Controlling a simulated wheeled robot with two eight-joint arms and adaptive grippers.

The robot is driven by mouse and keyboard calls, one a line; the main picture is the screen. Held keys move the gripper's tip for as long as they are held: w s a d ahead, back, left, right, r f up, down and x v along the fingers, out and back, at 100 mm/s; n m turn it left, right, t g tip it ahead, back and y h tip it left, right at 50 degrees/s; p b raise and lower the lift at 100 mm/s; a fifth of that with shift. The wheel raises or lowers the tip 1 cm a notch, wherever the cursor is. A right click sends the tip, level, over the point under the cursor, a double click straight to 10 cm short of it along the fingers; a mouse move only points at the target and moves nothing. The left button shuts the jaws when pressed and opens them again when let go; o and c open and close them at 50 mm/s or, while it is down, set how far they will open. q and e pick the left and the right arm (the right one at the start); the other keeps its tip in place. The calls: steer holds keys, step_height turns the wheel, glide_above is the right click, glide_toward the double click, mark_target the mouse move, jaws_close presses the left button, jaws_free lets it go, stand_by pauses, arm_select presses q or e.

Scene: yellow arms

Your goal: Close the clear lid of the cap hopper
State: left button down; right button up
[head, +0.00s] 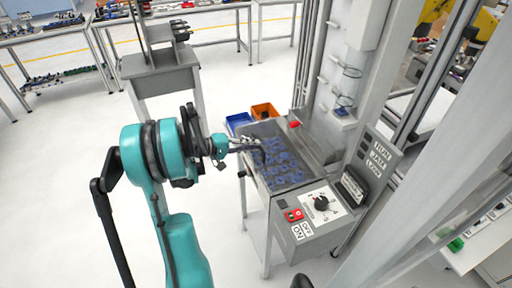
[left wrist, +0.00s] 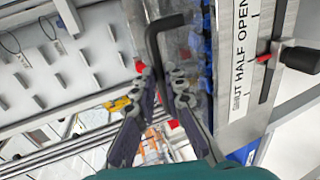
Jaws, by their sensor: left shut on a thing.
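The cap hopper (head: 262,186) is a grey metal box holding many blue caps (head: 284,166). Its clear lid is hard to make out in the head view; a see-through strip (left wrist: 186,50) shows beside the blue caps in the left wrist view. My left gripper (head: 250,143), on the teal arm, is at the hopper's far left edge. In the left wrist view my left gripper (left wrist: 168,88) is shut on a black bent handle (left wrist: 154,40). I cannot tell the lid's exact angle. My right gripper is not in view.
A scale (left wrist: 240,50) reading "SHUT HALF OPEN" runs beside the caps, with a red pointer. A control panel (head: 312,210) with a dial and red button is on the hopper's front. Blue (head: 238,121) and orange (head: 264,110) bins stand behind. Metal posts rise at right.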

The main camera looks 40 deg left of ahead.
arm_select(q)
steer(key=shift+s+a+f+b, duration=0.1)
steer(key=shift+s+f+b, duration=0.05)
steer(key=shift+f+b, duration=0.55)
steer(key=shift+s+f, duration=0.1)
steer(key=shift+f, duration=0.05)
steer(key=shift+f, duration=0.1)
steer(key=c, duration=1.7)
jaws_free()
steer(key=shift+o, duration=0.6)
steer(key=v, duration=1.1)
steer(key=shift+s+a, duration=0.25)
